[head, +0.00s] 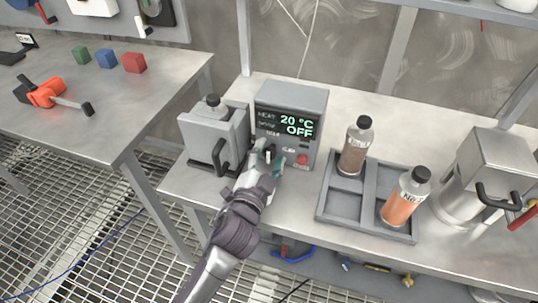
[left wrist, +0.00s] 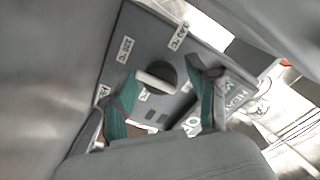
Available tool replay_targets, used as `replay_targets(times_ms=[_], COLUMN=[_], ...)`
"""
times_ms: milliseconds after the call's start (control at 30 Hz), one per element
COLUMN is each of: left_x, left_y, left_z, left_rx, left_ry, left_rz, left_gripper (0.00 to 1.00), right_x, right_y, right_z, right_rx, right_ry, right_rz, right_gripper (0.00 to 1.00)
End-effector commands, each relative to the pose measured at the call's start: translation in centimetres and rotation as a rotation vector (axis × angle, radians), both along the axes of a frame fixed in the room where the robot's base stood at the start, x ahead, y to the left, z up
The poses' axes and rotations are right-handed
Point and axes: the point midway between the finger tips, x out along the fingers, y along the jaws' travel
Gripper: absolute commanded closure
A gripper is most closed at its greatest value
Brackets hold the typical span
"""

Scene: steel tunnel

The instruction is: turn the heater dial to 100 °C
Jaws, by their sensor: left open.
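The heater (head: 292,95) is a grey box on the steel bench, and its display (head: 297,126) reads 20 °C and OFF. A red button (head: 302,159) sits low on its front. My left gripper (head: 268,160) is at the heater's front, over the dial area, and hides most of the dial in the head view. In the left wrist view, the dark round dial (left wrist: 164,71) with a pale bar lies between the two green-padded fingers (left wrist: 160,100) of the open gripper. White labels surround the dial; I cannot tell whether the fingers touch it. My right gripper is not in view.
Left of the heater stands a grey holder (head: 208,137) with a black-capped bottle and black handle. To the right, a grey tray (head: 344,208) holds brown and orange bottles, beside a steel canister (head: 496,165). The left bench carries coloured cubes and an orange tool (head: 46,92).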

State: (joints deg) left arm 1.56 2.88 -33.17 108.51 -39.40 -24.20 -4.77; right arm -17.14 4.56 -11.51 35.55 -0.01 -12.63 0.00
Motion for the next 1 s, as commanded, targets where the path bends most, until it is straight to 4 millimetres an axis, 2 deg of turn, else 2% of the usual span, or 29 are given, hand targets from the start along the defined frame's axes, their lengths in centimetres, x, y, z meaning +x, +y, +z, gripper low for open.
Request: replay_targets(times_ms=[267, 600, 1000], left_x=[0.1, 0.08, 0.06], left_y=[-0.03, -0.02, -0.02], left_z=[0.03, 0.01, 0.1], left_rx=[0.0, 0.0, 0.07], left_ry=[0.0, 0.0, -0.021], left_rz=[0.0, 0.0, 0.0], left_gripper=[0.43, 0.99, 1.0], right_x=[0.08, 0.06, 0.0], right_y=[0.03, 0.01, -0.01], right_z=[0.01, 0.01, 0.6], right_rx=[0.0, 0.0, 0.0], right_ry=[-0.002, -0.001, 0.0], right_rz=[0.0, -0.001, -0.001], right_gripper=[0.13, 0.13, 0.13])
